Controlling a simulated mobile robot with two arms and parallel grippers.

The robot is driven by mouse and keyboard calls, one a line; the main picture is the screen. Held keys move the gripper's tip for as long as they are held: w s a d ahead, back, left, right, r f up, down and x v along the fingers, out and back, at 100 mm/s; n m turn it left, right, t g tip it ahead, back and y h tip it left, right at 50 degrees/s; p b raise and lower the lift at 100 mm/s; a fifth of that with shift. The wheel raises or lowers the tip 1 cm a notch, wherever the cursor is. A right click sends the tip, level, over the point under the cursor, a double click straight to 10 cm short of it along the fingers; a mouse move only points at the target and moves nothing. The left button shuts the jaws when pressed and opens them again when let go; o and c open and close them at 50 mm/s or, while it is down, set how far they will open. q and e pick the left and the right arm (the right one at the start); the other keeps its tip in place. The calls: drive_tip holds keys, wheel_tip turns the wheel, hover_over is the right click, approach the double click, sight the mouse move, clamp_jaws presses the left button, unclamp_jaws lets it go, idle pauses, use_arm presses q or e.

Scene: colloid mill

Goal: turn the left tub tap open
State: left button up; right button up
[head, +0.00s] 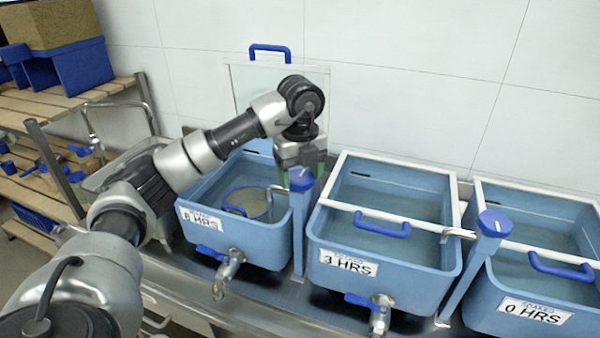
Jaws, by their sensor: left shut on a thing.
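The left tub (265,246) is blue, labelled with hours, and holds water. A blue post stands at its right side, with a blue knob (302,180) on top and a steel spout (279,188) reaching left over the tub. My left gripper (301,168) points down at this knob and is shut on it; the arm and gripper hide part of the grip. The tub also has a steel drain spout (229,264) with a blue lever (210,252) on its front. My right gripper is not in view.
A round blue-rimmed strainer (246,203) is in the left tub. The middle tub (390,275) and right tub (545,265) stand beside it, with another blue-knobbed post (494,224) between them. A clear panel stands behind. Wooden shelves (50,105) are at left.

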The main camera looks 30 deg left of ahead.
sight(300, 176)
use_arm(q)
drive_tip(key=shift+r, duration=0.15)
drive_tip(key=o, duration=0.9)
wheel_tip(300, 176, up, 11)
drive_tip(key=shift+f+p, duration=0.15)
drive_tip(key=shift+p, duration=0.2)
